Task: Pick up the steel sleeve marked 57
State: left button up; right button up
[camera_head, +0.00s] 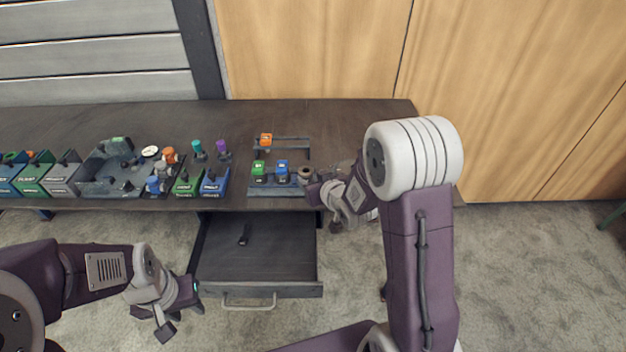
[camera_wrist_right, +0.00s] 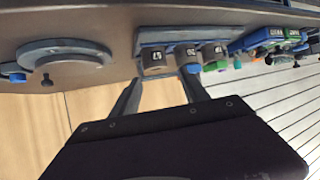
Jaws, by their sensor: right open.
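In the right wrist view a row of short grey cylindrical sleeves with small number labels sits on a dark rack (camera_wrist_right: 145,43). The labels are too small to read surely, so I cannot tell which is 57. The leftmost sleeve (camera_wrist_right: 156,62) lies ahead of the gap between the fingers of my right gripper (camera_wrist_right: 161,88), which is open and empty. In the head view my right gripper (camera_head: 322,196) is at the bench's front edge, beside a brownish sleeve (camera_head: 305,175) at the rack's right end. My left gripper (camera_head: 178,312) is open and empty, low in front of the bench.
An open drawer (camera_head: 275,262) with a small dark item (camera_head: 244,236) juts out below the bench (camera_head: 345,125). Green and blue blocks (camera_head: 281,168) stand on the rack left of the sleeve. Labelled bins (camera_head: 60,180) and a dark tray (camera_head: 95,180) fill the bench's left.

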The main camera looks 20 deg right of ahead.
aim_at(308, 174)
jog(key=shift+s+d+f, duration=0.15)
jog(key=shift+d+f, duration=0.25)
jog(key=shift+f, duration=0.1)
jog(key=shift+d, duration=0.3)
jog(key=x, duration=0.3)
jog(key=shift+a, duration=0.35)
jog(key=x, duration=0.6)
jog(key=shift+d+r, duration=0.15)
jog(key=shift+r, duration=0.1)
jog(key=shift+c, duration=0.8)
grip_shut()
